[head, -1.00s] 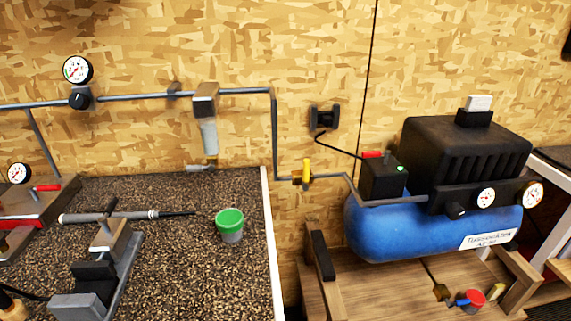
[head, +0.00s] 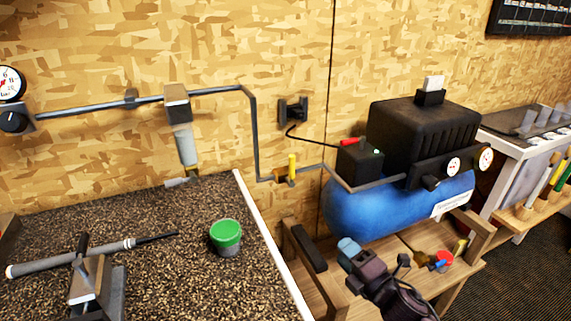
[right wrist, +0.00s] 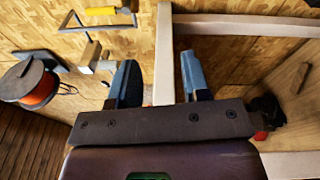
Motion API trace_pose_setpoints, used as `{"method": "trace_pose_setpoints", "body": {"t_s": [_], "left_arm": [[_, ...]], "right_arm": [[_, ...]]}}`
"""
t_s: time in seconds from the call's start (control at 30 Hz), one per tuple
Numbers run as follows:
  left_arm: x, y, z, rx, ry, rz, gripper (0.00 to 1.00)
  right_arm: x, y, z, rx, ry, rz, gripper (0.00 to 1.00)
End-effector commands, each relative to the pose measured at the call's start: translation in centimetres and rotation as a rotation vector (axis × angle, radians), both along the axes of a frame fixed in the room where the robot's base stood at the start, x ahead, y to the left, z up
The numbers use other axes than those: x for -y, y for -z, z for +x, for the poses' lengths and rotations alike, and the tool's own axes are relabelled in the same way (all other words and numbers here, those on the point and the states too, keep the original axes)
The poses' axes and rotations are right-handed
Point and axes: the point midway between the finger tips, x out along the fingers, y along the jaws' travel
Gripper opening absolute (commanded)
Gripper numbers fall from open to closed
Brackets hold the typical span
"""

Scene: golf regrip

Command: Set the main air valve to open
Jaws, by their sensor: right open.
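The main air valve (head: 291,169) has a yellow handle that stands upright, across the grey pipe (head: 262,140), on a brass body between the bench and the compressor. My right gripper (head: 348,249) is low in front of the blue compressor tank, below and right of the valve and apart from it. In the right wrist view its two blue-grey fingers (right wrist: 160,82) are spread with nothing held between them. A yellow bar (right wrist: 101,11) shows at the upper left there; I cannot tell if it is the valve handle. My left gripper is out of view.
The blue compressor (head: 365,207) sits on a wooden stand with raised rails (head: 305,250). The speckled bench (head: 180,215) holds a green-topped cup (head: 226,237) and a clamped club (head: 75,257). A black wall socket (head: 292,112) feeds a cable. Open space lies before the valve.

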Motion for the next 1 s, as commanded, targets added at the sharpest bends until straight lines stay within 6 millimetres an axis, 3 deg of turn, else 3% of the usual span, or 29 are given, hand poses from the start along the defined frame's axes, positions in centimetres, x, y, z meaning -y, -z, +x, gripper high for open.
{"method": "trace_pose_setpoints", "body": {"t_s": [0.03, 0.2, 0.5, 0.77, 1.0], "left_arm": [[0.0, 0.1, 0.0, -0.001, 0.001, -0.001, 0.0], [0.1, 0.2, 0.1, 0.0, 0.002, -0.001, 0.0], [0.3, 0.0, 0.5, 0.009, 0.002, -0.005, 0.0], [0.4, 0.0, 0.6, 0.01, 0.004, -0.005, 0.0], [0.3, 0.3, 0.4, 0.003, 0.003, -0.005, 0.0]], "right_arm": [[-0.7, -1.4, 1.5, 0.087, -0.042, -0.096, 0.43], [-2.9, -5.6, 5.4, 0.394, -0.168, -0.428, 0.43], [-4.6, -11.6, 10.4, 0.845, -0.304, -0.908, 0.43], [-5.0, -13.4, 11.8, 0.974, -0.336, -1.047, 0.43], [-7.4, -13.4, 13.4, 0.977, -0.336, -1.048, 0.43]]}}
